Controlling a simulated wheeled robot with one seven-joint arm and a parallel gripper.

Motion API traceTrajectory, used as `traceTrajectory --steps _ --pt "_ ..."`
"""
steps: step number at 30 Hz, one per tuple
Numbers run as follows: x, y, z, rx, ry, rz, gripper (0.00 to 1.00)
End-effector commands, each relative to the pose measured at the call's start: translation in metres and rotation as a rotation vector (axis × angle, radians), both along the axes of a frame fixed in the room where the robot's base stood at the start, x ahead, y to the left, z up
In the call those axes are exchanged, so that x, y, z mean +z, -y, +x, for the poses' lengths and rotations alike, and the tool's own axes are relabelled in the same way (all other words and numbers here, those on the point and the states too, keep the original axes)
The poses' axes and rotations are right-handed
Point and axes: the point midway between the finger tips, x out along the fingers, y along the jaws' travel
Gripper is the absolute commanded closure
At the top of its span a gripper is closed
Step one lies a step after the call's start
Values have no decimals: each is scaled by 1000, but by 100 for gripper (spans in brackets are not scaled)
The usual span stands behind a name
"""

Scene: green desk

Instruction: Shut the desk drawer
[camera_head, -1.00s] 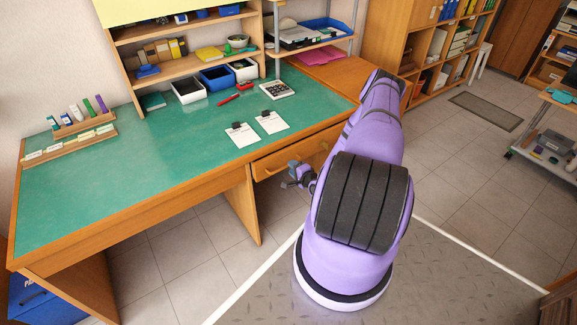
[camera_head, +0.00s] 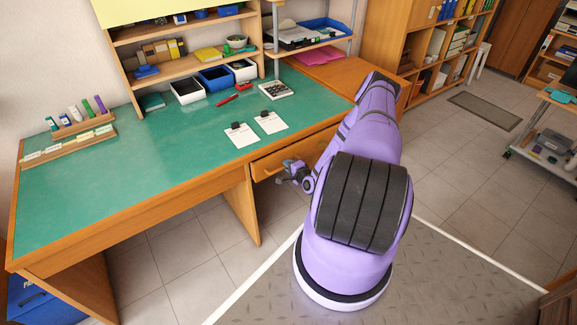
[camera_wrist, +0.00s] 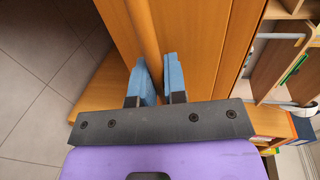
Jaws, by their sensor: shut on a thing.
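The wooden desk drawer (camera_head: 270,162) is under the right part of the green-topped desk (camera_head: 120,165). Its front also shows in the wrist view (camera_wrist: 196,40). From the head view I cannot tell exactly how far it stands out. A long, rounded wooden handle (camera_wrist: 146,32) runs along the drawer front. My gripper (camera_head: 288,171) is at the drawer front, below the desk edge. In the wrist view my gripper (camera_wrist: 158,78) has its two blue fingers on either side of the handle, shut on it. The far end of the drawer is partly hidden by my arm.
Two white cards (camera_head: 241,136) with dark clips lie on the desktop near the drawer. A red pen (camera_head: 228,99), a calculator (camera_head: 275,91) and small bins (camera_head: 215,78) are farther back. A wooden desk leg panel (camera_head: 241,205) stands left of the drawer. The tiled floor beneath is open.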

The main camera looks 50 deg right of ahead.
Motion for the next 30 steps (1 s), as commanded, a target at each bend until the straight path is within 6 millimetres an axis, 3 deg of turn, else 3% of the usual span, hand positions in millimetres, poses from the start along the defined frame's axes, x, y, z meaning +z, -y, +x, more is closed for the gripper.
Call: traceTrajectory --steps 10,14,15,18,30 --pt "0 9 38 2 -1 -3 100" --pt "-1 9 34 -1 -2 0 100" --pt "-1 9 34 -1 -2 0 83" --pt "-1 9 35 -1 -1 0 64" --pt "1 7 27 0 -2 0 64"
